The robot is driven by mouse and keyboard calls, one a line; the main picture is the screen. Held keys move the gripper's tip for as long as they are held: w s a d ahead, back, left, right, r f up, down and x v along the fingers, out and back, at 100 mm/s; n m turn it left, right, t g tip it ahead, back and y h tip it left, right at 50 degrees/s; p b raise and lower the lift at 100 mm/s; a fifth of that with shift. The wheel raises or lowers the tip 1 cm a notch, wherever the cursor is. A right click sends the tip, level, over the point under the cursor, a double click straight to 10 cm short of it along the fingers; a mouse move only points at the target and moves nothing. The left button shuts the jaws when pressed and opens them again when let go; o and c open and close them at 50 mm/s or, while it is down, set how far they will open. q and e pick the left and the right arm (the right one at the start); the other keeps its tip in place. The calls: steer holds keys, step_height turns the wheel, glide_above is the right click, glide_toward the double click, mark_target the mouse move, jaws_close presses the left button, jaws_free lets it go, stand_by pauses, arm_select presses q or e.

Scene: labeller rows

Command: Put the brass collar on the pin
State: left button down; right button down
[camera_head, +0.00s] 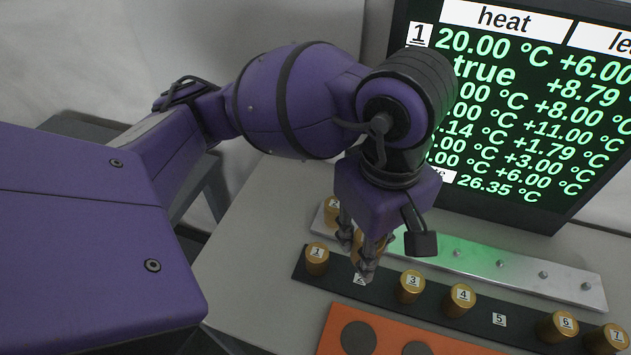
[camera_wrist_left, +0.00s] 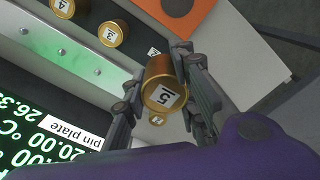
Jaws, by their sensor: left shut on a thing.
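My left gripper (camera_head: 358,255) is shut on a brass collar labelled 5, which shows between the fingers in the wrist view (camera_wrist_left: 163,84). In the head view the fingers mostly hide this collar. The gripper is above the area between the dark rack (camera_head: 385,290) and the silvery pin plate (camera_head: 500,262). My right gripper is not in view.
The rack holds collars 1 (camera_head: 317,258), 3 (camera_head: 411,284), 4 (camera_head: 460,299), 6 (camera_head: 557,327) and 7 (camera_head: 608,340); places 2 and 5 are empty. An orange board (camera_head: 385,322) lies in front. A monitor (camera_head: 520,120) stands behind the plate.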

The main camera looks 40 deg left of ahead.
arm_select(q)
steer(key=shift+w+a, duration=0.15)
steer(key=shift+a, duration=0.1)
steer(key=shift+m, duration=0.3)
steer(key=w+a+f, duration=0.1)
steer(key=w+f, duration=0.2)
steer(key=w, duration=0.1)
steer(key=w+a+f, duration=0.1)
steer(key=w+f, duration=0.2)
steer(key=w, duration=0.1)
steer(key=w+a+f, duration=0.1)
steer(key=w+f, duration=0.1)
steer(key=w, duration=0.2)
steer(key=shift+w+f, duration=0.15)
steer(key=shift+f, duration=0.25)
steer(key=shift+w+f, duration=0.2)
steer(key=shift+f, duration=0.05)
steer(key=shift+w+f, duration=0.2)
steer(key=shift+f, duration=1.6)
steer(key=c, duration=1.8)
jaws_free()
steer(key=shift+f, duration=0.1)
steer(key=shift+c, duration=0.2)
steer(key=o, duration=0.4)
steer(key=shift+o, duration=0.2)
